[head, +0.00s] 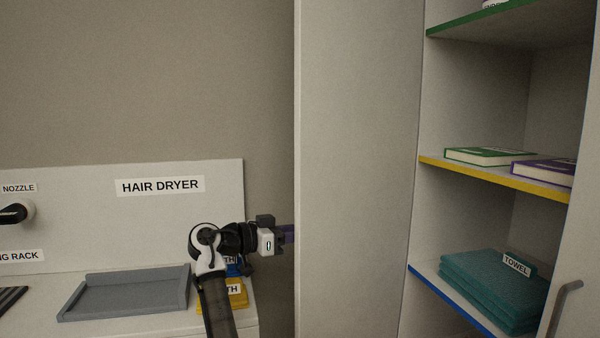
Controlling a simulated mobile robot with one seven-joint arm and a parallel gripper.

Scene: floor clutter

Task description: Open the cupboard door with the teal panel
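The cupboard (355,150) is tall and pale and fills the right half of the head view. Its shelves stand open to view. A pale door panel (585,265) with a grey bar handle (563,303) shows at the right edge, cut off by the frame. I see no teal panel on it; the part in view is plain. My gripper (284,234) is left of the cupboard's side wall, over the right end of the counter, far from the handle. A dark purple piece shows at its tip. I cannot tell whether its fingers are open or shut.
Shelves with green, yellow and blue edges hold books (490,156) and folded teal towels (490,285) labelled TOWEL. The white counter (160,322) carries a grey tray (125,293) and a yellow labelled item (236,295). A HAIR DRYER sign (160,186) is on the backboard.

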